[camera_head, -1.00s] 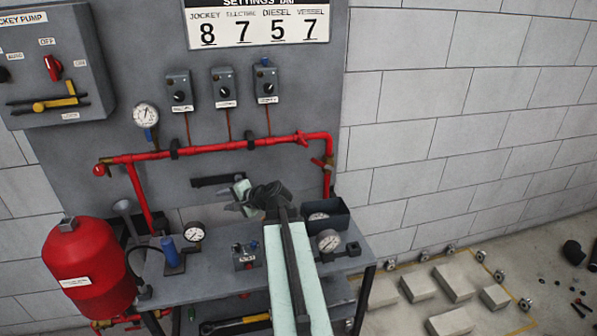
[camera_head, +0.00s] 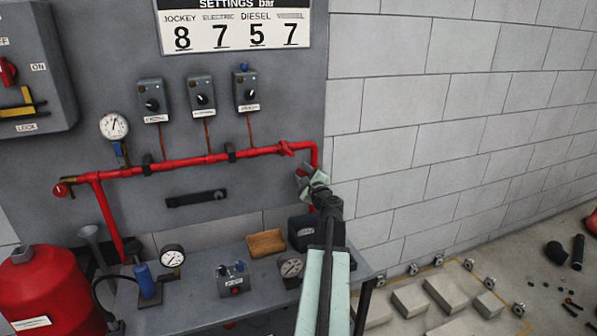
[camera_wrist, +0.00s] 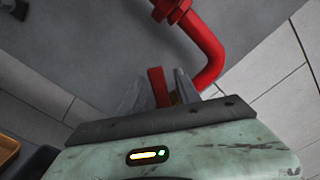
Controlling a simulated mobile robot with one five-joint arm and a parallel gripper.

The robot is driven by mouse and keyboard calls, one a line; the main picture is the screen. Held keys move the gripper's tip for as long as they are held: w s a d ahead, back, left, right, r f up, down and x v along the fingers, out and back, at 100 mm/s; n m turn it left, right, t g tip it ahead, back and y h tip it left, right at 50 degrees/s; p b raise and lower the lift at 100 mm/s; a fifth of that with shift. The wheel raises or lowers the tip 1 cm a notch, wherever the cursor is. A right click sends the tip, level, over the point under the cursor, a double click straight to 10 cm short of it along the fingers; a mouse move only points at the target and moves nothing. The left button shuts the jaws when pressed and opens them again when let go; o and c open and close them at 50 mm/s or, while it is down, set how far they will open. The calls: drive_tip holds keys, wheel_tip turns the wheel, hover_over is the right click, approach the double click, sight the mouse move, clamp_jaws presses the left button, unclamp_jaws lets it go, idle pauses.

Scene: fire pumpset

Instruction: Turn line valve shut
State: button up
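The line valve has a red lever (camera_wrist: 158,88) and sits on the right-hand downpipe of the red pipework. In the head view only a bit of red lever (camera_head: 302,171) shows, since my gripper (camera_head: 312,182) covers most of the valve. In the wrist view my gripper (camera_wrist: 160,88) has its two grey fingers apart, one on each side of the red lever. The lever is close to the left finger. A small gap with a brass-coloured part shows towards the right finger. Whether either finger touches the lever is unclear.
The red pipe (camera_head: 185,162) runs along the grey panel above the bench (camera_head: 200,305). On the bench are a dark bin (camera_head: 303,240), a brown tray (camera_head: 266,243), gauges and a small switch box (camera_head: 234,283). A white block wall (camera_head: 430,110) is to the right.

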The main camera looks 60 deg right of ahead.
drive_tip(key=shift+x, duration=1.2)
clamp_jaws()
idle(0.4)
